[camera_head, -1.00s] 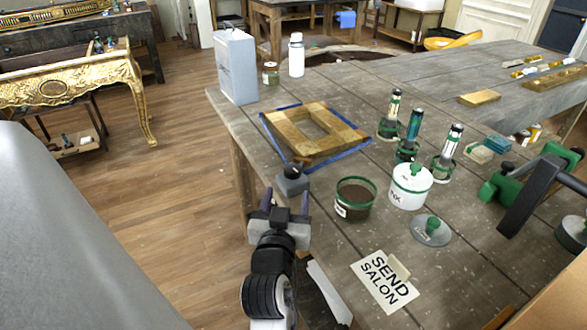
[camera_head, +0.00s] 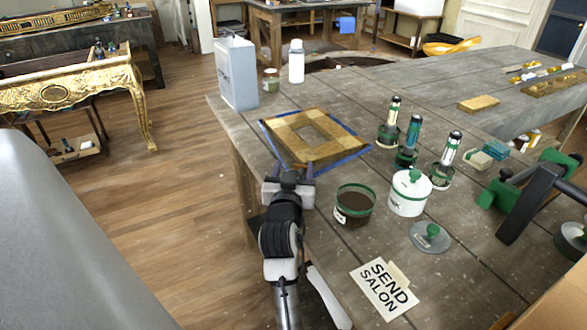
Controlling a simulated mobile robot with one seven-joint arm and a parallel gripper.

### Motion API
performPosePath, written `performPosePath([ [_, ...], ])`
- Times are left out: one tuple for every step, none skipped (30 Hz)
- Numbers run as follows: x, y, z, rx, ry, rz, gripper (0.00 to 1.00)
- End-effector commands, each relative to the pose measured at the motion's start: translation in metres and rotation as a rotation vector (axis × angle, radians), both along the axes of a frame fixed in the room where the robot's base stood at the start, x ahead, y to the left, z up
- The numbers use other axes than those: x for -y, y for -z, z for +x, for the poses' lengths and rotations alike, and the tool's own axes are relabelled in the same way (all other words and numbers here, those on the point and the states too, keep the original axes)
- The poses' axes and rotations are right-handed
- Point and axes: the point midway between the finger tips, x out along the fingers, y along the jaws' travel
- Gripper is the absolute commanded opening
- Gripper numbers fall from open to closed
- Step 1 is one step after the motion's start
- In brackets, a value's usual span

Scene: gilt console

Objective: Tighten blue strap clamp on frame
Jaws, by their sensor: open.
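A square wooden frame (camera_head: 283,136) with a central opening lies flat on the grey plank workbench. A blue strap (camera_head: 345,160) runs around its outer edge. My gripper (camera_head: 292,168) is at the frame's near left corner, over the bench edge. Its two purplish fingers are apart, one on each side of that corner. The dark clamp block seen earlier at this corner is mostly hidden behind my gripper now. I cannot tell whether the fingers touch it.
A dark-filled tub (camera_head: 354,206) and a white lidded pot (camera_head: 409,194) stand right of my gripper. Several green-based bottles (camera_head: 407,152) stand right of the frame. A grey can (camera_head: 237,75) stands behind it. A paper sign (camera_head: 384,288) lies in front.

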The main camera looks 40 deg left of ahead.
Motion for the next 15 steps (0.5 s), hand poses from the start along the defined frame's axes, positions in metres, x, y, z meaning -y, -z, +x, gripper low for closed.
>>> performPosePath([
  [0.0000, 0.0001, 0.0000, 0.000, 0.000, 0.000, 0.59],
  [0.0001, 0.0001, -0.0001, 0.000, 0.000, 0.000, 0.59],
  [0.0001, 0.0001, -0.0001, 0.000, 0.000, 0.000, 0.59],
  [0.0001, 0.0001, -0.0002, 0.000, 0.000, 0.000, 0.59],
  [0.0000, 0.0001, -0.0002, 0.000, 0.000, 0.000, 0.56],
  [0.0000, 0.0001, -0.0002, 0.000, 0.000, 0.000, 0.51],
  [0.0001, 0.0000, -0.0003, 0.000, 0.000, 0.000, 0.47],
  [0.0001, 0.0000, -0.0003, 0.000, 0.000, 0.000, 0.43],
  [0.0001, 0.0000, -0.0003, 0.000, 0.000, 0.000, 0.38],
  [0.0001, 0.0000, -0.0004, 0.000, 0.000, 0.000, 0.34],
  [0.0001, 0.0000, -0.0004, 0.000, 0.000, 0.000, 0.30],
  [0.0001, 0.0000, -0.0004, 0.000, 0.000, 0.000, 0.25],
  [0.0001, 0.0000, -0.0004, 0.000, 0.000, 0.000, 0.21],
  [0.0001, 0.0000, -0.0004, 0.000, 0.000, 0.000, 0.17],
  [0.0001, 0.0000, -0.0004, 0.000, 0.000, 0.000, 0.14],
])
